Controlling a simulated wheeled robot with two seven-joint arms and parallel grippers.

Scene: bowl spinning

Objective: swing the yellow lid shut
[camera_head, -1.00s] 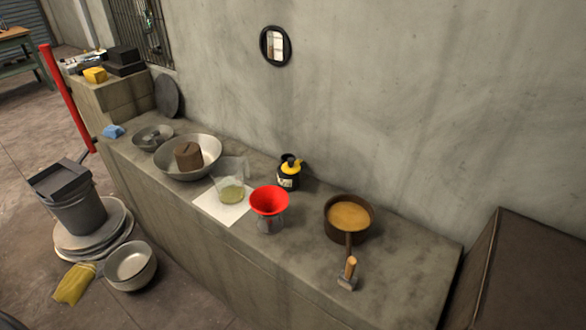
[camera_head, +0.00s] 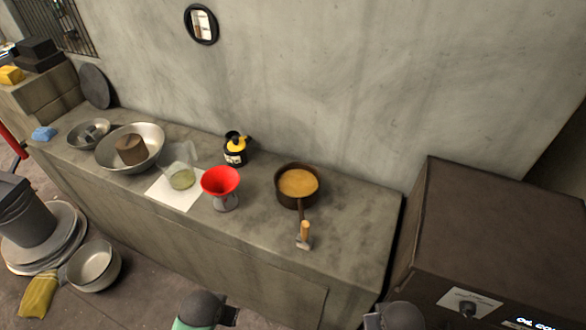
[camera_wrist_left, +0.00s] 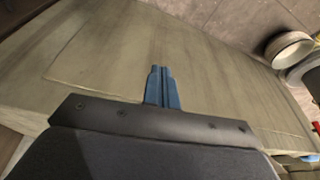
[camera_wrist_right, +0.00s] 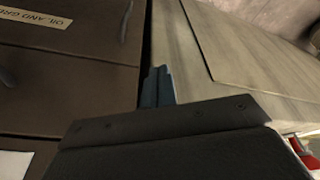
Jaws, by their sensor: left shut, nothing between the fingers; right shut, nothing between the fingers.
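A small black container with a yellow lid (camera_head: 238,143) stands at the back of the concrete counter, against the wall. A black part stands up beside the yellow lid, and I cannot tell how far open the lid is. My left gripper (camera_head: 231,317) is low at the bottom edge of the head view, in front of the counter and far from the container. Its blue fingers (camera_wrist_left: 161,86) are together and empty. My right gripper (camera_head: 372,320) is also low, further right. Its fingers (camera_wrist_right: 157,86) are together and empty. The container is in neither wrist view.
A brown pan (camera_head: 297,186) and a wooden-handled tool (camera_head: 305,236) are to the right. A dark cabinet (camera_head: 500,225) stands right of the counter. Bowls and a bucket are left.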

